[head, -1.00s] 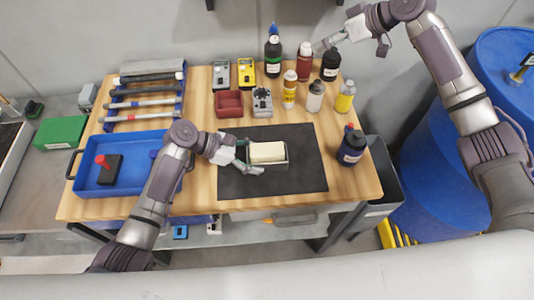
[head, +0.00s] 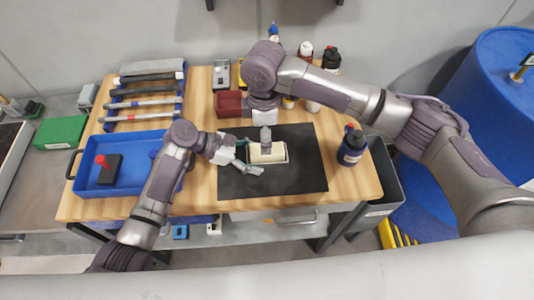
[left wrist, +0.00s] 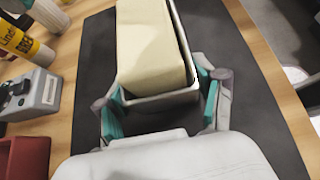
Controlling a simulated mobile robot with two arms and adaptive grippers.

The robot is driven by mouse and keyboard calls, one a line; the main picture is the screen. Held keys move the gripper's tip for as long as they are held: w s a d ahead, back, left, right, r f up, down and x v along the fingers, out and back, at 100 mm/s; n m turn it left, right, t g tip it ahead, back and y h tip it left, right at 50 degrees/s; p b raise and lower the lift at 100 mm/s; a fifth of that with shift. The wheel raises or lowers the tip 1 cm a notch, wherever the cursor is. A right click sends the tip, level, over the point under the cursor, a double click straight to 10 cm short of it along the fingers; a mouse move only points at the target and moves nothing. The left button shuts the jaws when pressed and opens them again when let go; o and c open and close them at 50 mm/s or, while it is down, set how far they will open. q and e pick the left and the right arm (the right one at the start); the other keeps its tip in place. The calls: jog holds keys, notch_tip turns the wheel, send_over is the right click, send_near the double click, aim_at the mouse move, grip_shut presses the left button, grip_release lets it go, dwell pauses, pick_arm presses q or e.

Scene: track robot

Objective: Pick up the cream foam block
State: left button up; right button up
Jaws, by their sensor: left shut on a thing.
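The cream foam block (head: 262,156) sits inside a small open grey box (head: 285,163) on the black mat (head: 305,178). In the left wrist view the block (left wrist: 150,45) fills most of the box (left wrist: 165,99). My left gripper (head: 248,157) is shut on the near end of the box, with teal-padded fingers on both sides of its walls (left wrist: 165,100). My right gripper (head: 266,143) points down over the block from behind and hides part of it. I cannot tell whether its fingers are open or touch the block.
A blue tray (head: 135,190) with a red-topped item lies left. A dark blue bottle (head: 352,147) stands right of the mat. Several bottles and a red bin (head: 228,104) stand behind, partly hidden by my right arm. The mat's front is clear.

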jog(key=shift+s+d+f, duration=0.1)
jog(key=shift+d+f, duration=0.05)
jog(key=shift+f, duration=1.3)
jog(key=shift+d+f, duration=0.15)
jog(key=shift+f, duration=1.3)
jog(key=c, duration=1.1)
jog(key=shift+r, duration=0.1)
pick_arm(q)
jog(key=o, duration=1.4)
jog(key=shift+c, duration=0.2)
pick_arm(e)
notch_tip(320, 180, up, 10)
jog(key=shift+f, duration=0.1)
pick_arm(q)
jog(key=shift+a, duration=0.1)
